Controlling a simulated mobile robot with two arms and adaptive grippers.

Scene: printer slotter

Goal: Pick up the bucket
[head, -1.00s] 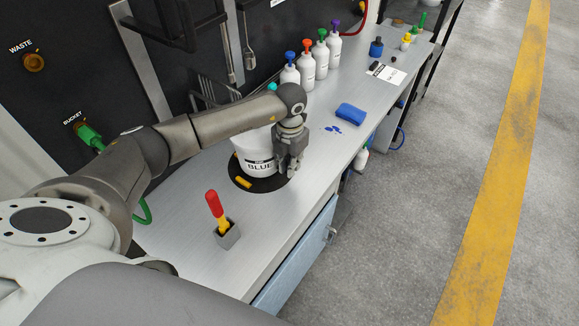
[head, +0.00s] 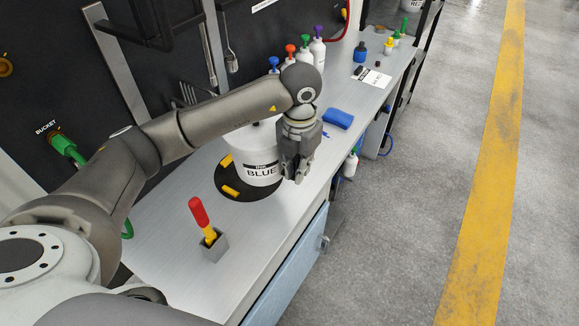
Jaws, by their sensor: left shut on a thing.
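A white bucket (head: 262,174) with a "BLUE" label stands over a round black mat (head: 225,182) with yellow marks, on the grey bench. My left gripper (head: 298,178) is at the bucket's right side, pointing down, and is shut on its rim or wall. The arm crosses above the bucket and hides its top. The frames do not clearly show whether its base is clear of the mat. My right gripper is not in view.
A red-and-yellow handled tool (head: 201,216) stands in a small grey holder in front. The bench (head: 170,218) ends at the right above the floor.

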